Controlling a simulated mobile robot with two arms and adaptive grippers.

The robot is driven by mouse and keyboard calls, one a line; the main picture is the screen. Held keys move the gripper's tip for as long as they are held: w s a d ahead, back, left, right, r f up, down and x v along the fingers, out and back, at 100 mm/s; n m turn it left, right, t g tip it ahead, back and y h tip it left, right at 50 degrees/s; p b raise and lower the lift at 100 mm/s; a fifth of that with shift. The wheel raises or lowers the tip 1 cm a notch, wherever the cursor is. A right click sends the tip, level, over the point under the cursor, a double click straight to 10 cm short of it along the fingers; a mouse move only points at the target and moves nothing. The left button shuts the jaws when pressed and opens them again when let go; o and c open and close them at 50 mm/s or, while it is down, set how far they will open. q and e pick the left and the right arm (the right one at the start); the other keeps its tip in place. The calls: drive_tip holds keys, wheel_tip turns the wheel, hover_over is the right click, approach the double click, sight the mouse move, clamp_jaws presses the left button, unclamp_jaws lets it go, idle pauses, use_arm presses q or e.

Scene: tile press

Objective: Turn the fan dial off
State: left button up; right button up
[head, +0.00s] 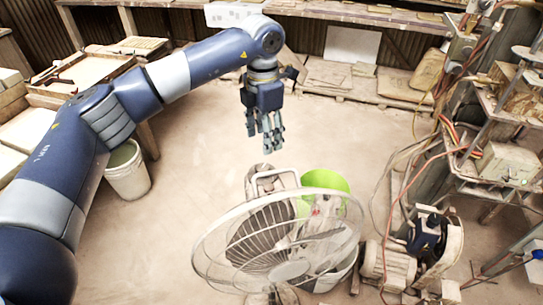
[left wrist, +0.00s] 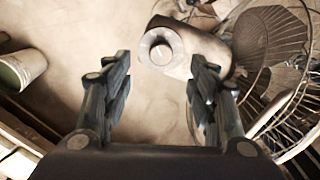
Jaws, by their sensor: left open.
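The fan (head: 276,236) stands on the floor at the bottom middle of the head view, its round wire cage facing up and forward. Its grey motor housing (head: 260,172) shows behind the cage's top. In the left wrist view a round knob (left wrist: 161,51), seemingly the fan dial, sits on the end of the housing (left wrist: 205,50), with the wire cage (left wrist: 268,45) to its right. My left gripper (head: 267,143) hangs fingers down above the housing. In the left wrist view its open fingers (left wrist: 158,75) are spread with nothing between them, and the knob lies beyond the tips. My right gripper is out of view.
A motor pump (head: 390,265), hoses and a cluttered rack (head: 510,160) fill the right. A white bucket (head: 127,172) stands at left. The floor behind the gripper is clear.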

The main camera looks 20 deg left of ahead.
use_arm(q)
drive_tip(key=p, duration=0.3)
hover_over(262, 168)
wheel_tip(262, 168, down, 6)
drive_tip(key=shift+s+r, duration=0.15)
drive_tip(key=shift+r, duration=0.05)
drive_tip(key=f, duration=0.2)
drive_tip(key=shift+w+d+f, duration=0.1)
drive_tip(key=shift+w+f, duration=0.15)
drive_tip(key=shift+f, duration=0.15)
drive_tip(key=shift+f+p, duration=0.4)
drive_tip(key=shift+f, duration=0.35)
drive_tip(key=shift+c, duration=1.1)
drive_tip(key=c, duration=0.9)
drive_tip(key=shift+o, duration=0.2)
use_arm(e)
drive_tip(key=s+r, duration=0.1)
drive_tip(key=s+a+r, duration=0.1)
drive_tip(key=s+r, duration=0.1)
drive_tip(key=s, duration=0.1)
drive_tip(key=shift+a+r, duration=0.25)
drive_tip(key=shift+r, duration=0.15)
